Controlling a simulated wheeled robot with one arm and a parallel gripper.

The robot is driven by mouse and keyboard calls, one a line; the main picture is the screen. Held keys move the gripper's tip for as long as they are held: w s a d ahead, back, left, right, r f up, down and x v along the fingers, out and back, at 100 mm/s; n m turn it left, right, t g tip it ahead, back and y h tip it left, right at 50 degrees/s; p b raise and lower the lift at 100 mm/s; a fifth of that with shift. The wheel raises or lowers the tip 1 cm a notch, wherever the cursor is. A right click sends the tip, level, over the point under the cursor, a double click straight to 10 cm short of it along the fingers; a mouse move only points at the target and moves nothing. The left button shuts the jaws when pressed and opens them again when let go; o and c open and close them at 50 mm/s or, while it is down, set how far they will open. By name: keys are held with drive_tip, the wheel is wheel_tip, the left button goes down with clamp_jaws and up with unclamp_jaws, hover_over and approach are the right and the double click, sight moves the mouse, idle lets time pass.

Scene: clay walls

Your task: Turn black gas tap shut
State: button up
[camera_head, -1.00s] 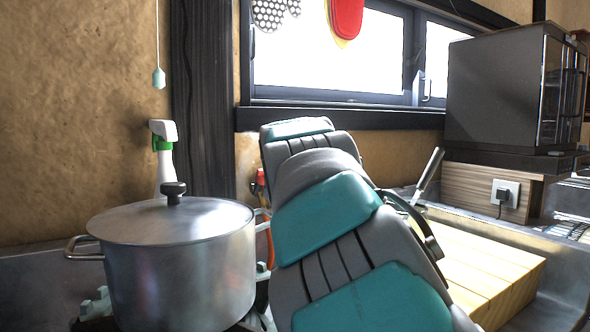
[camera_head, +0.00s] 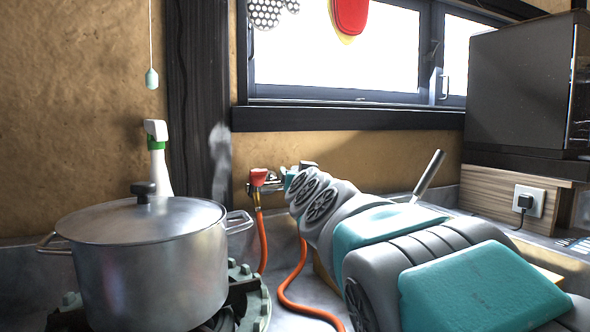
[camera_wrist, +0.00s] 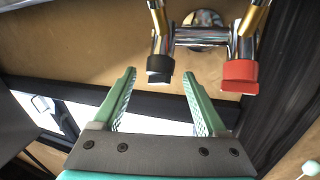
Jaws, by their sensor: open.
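The black gas tap (camera_wrist: 160,66) hangs on a chrome pipe fitting in the wrist view, with a red tap (camera_wrist: 240,75) to its right. My gripper (camera_wrist: 160,74) is open, its two green fingers spread. The black tap shows between the fingertips in that view, near their ends; I cannot tell whether they touch it. In the head view the red tap (camera_head: 259,177) is on the wall left of my gripper. My gripper and arm largely hide the black tap there.
A lidded steel pot (camera_head: 150,262) stands on a burner at the left, with a spray bottle (camera_head: 158,160) behind it. Orange hoses (camera_head: 263,240) run down from the taps. A dark oven (camera_head: 520,90) stands at the right. A metal handle (camera_head: 428,177) sticks up behind my arm.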

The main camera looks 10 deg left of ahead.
sight(295, 169)
drive_tip(key=shift+p+x, duration=0.95)
drive_tip(key=shift+x, duration=2.2)
clamp_jaws()
